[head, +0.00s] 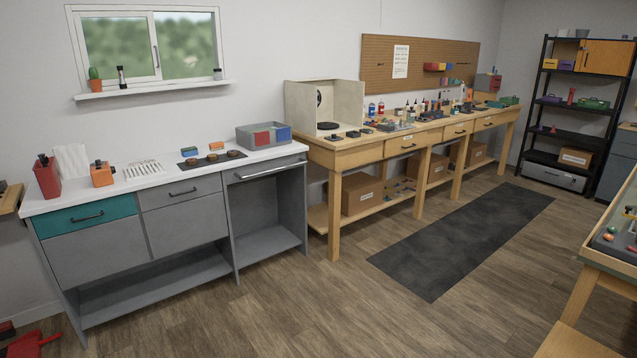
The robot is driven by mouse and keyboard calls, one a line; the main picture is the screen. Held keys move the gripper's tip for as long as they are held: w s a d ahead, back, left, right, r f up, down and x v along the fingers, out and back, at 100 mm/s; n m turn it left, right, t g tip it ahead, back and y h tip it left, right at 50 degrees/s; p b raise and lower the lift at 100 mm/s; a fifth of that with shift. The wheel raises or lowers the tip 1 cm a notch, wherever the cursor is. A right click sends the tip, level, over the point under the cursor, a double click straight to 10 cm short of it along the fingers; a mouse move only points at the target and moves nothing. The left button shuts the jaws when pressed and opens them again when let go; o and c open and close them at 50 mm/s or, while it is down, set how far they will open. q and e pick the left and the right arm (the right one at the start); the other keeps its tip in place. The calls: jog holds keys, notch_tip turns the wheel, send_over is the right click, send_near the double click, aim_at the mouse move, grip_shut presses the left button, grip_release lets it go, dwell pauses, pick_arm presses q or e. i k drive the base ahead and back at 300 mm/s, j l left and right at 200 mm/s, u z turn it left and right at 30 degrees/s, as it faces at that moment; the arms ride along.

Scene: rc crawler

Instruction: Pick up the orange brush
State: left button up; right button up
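I cannot make out an orange brush for certain in the head view. An orange block-like object (102,175) with a dark part on top stands on the white counter at the left, but its shape does not read clearly as a brush. Many small items on the long wooden workbench (345,158) are too small to tell apart. Neither of my grippers is in view.
A grey cabinet (90,255) with a white top and teal drawer stands at the left. A dark mat (462,240) lies on open wooden floor. Another table (612,262) cuts in at the right edge. A black shelf (565,133) stands at the back.

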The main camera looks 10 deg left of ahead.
aim_at(217, 146)
jog(key=i+j+u, duration=0.15)
jog(key=i+j, duration=0.6)
jog(key=i+j+u, duration=0.15)
jog(key=i+j, duration=0.65)
jog(key=i+j+u, duration=0.15)
jog(key=i+j, duration=0.55)
jog(key=i, duration=0.15)
jog(key=l+u, duration=0.15)
jog(key=u, duration=0.25)
jog(key=i+l+u, duration=0.1)
jog(key=u, duration=0.35)
jog(key=l+u, duration=0.2)
jog(key=u, duration=0.2)
jog(key=l+u, duration=0.15)
jog(key=u, duration=0.3)
